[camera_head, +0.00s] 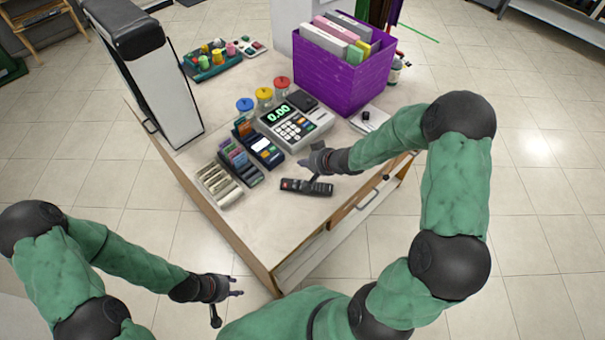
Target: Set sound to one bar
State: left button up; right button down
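A black remote control (307,187) lies flat on the counter's near part, with a red button toward its left end; its other button marks are too small to read. My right gripper (306,171) reaches in from the right, just above and behind the remote. Its two fingers are spread and hold nothing, and one points down toward the remote; I cannot tell whether it touches. My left gripper (228,306) is open and empty in front of the counter, off its near left edge. No sound bars are readable in this view.
The counter (240,225) holds a cash register (295,125) showing 0.00, a card terminal (263,150), a cash tray (218,185), lidded jars (264,97) and a purple bin (345,85) of folders. A tall black-and-white object (160,85) stands at left. The counter's near corner is clear.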

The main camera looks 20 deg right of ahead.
jog(key=r+p, duration=0.1)
jog(key=p, duration=0.1)
jog(key=shift+s+p, duration=0.1)
jog(key=shift+p, duration=0.3)
jog(key=shift+f, duration=0.1)
jog(key=b, duration=0.8)
send_over(302, 182)
jog(key=f, duration=0.7)
jog(key=shift+s+d+f, duration=0.15)
jog(key=shift+s+d, duration=0.1)
jog(key=shift+d, duration=0.15)
jog(key=shift+f+b, duration=0.45)
jog(key=shift+f, duration=0.2)
jog(key=shift+f, duration=0.35)
